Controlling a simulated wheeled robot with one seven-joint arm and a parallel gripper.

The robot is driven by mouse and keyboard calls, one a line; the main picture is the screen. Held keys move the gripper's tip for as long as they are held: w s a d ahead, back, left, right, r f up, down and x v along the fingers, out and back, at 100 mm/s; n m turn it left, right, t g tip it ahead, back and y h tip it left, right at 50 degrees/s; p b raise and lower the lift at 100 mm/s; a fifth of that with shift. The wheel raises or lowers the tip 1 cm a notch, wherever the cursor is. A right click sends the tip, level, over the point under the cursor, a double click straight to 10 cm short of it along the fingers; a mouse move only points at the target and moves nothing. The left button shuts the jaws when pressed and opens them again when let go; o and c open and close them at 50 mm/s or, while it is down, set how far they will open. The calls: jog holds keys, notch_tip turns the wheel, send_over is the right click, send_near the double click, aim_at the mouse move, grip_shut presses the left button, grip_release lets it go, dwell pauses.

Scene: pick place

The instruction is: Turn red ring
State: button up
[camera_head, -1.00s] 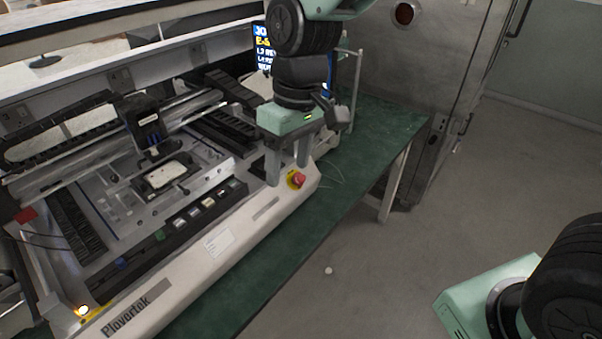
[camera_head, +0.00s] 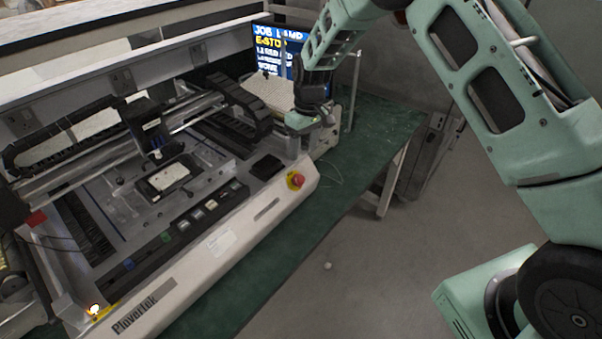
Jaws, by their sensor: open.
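No separate red ring can be made out; the knob is the red round part nearest my gripper. My gripper (camera_head: 299,147) is open and empty, pointing down just behind and above the knob, apart from it in the picture. Its fingers are small and partly dark, so their exact height above the machine is hard to tell. The knob is fully visible.
A screen (camera_head: 276,52) with text, including "E-STO", stands behind my gripper. A row of small buttons (camera_head: 198,216) and a gantry head (camera_head: 148,125) are on the machine. A thin post (camera_head: 354,90) rises at the right. The green table (camera_head: 365,150) is mostly bare there.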

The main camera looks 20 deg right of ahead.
aim_at(301, 179)
jog(key=f+p, duration=0.1)
jog(key=f, duration=0.2)
jog(key=f+p, duration=0.1)
jog(key=f, duration=0.3)
jog(key=a+f+p, duration=0.1)
jog(key=f, duration=0.3)
jog(key=shift+s, duration=0.25)
jog(key=c, duration=1)
